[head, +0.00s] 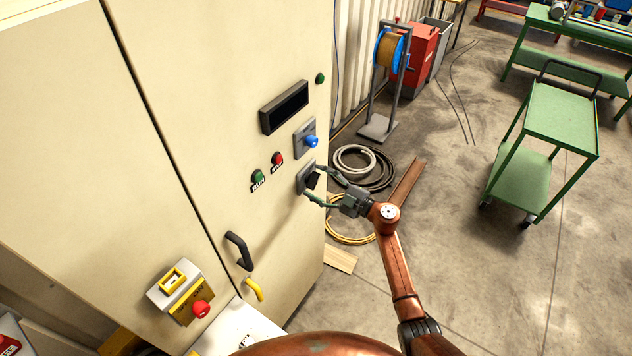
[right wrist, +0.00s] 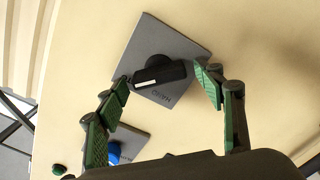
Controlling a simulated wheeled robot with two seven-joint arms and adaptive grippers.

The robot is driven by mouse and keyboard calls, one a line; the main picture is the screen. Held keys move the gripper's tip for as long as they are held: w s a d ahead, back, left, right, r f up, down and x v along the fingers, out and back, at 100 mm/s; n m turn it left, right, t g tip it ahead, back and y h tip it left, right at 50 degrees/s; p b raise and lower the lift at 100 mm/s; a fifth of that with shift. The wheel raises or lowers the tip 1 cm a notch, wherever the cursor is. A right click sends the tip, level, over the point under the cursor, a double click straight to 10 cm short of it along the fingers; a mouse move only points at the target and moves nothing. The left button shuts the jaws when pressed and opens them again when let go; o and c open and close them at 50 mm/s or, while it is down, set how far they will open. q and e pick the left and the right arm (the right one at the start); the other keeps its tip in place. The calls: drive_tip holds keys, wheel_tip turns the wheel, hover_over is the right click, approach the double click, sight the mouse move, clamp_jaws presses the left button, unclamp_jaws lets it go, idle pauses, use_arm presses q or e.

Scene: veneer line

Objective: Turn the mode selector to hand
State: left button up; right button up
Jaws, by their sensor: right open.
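The mode selector, a black knob on a grey square plate, is on the front of the cream cabinet; the plate shows in the head view (head: 302,177). In the right wrist view the black knob (right wrist: 160,73) has a white mark at one end, and small lettering on its plate is hard to read. My right gripper (head: 311,182) is open at the selector. In the right wrist view its green fingertips (right wrist: 165,78) stand on either side of the knob, close to its ends; I cannot tell whether they touch it. My left gripper is not in view.
A blue knob (head: 312,142) on a similar plate is just above. Red (head: 278,158) and green (head: 258,177) buttons, a dark display (head: 284,107) and a black handle (head: 238,250) are also on the cabinet (head: 190,60). Coiled hoses (head: 355,160) lie on the floor behind my arm.

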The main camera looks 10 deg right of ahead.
drive_tip(key=shift+w+a, duration=0.15)
drive_tip(key=shift+c, duration=0.2)
drive_tip(key=c, duration=1.1)
